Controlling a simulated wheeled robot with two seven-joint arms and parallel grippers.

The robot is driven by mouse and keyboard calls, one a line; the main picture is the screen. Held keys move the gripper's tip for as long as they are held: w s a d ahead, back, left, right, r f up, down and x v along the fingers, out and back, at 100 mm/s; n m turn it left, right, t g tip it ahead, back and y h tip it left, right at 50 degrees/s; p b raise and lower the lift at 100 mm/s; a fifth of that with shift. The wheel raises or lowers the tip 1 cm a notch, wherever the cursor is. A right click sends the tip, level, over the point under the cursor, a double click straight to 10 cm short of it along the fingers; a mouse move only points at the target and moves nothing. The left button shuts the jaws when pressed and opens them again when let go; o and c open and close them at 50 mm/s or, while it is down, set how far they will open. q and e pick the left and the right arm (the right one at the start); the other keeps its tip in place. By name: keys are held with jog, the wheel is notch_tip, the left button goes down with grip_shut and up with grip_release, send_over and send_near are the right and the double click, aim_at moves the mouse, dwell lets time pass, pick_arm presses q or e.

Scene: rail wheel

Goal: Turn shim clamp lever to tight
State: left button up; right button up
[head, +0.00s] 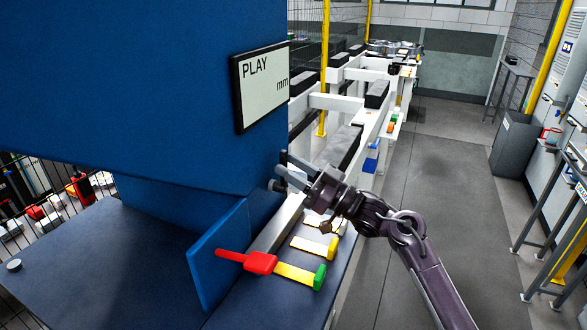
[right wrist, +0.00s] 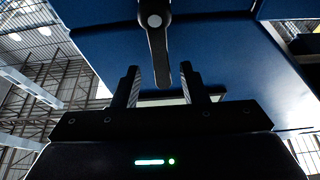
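A dark lever (right wrist: 157,50) with a pale round pivot cap (right wrist: 154,20) is on the blue housing in the right wrist view. It points from the pivot toward my gripper, and its free end lies between the fingers. My right gripper (right wrist: 159,88) is open, with a visible gap on each side of the lever. In the head view my right gripper (head: 286,170) is beside the blue housing (head: 150,90). A dark round end (head: 277,186) shows by its fingers, but most of the lever is hidden there. My left gripper is not in view.
A PLAY mm display (head: 262,85) is on the housing above the gripper. Below stand a blue plate (head: 219,256), a red handle (head: 260,263), a green-ended yellow strip (head: 296,274) and another yellow-ended strip (head: 315,247). The floor (head: 440,190) at right is clear.

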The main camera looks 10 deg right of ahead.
jog(key=shift+s+d+f+b, duration=0.1)
jog(key=shift+d+f+b, duration=0.1)
jog(key=shift+b, duration=0.15)
jog(key=s+d+b, duration=0.6)
jog(key=s+d, duration=0.1)
jog(key=d, duration=0.3)
jog(key=shift+d, duration=0.25)
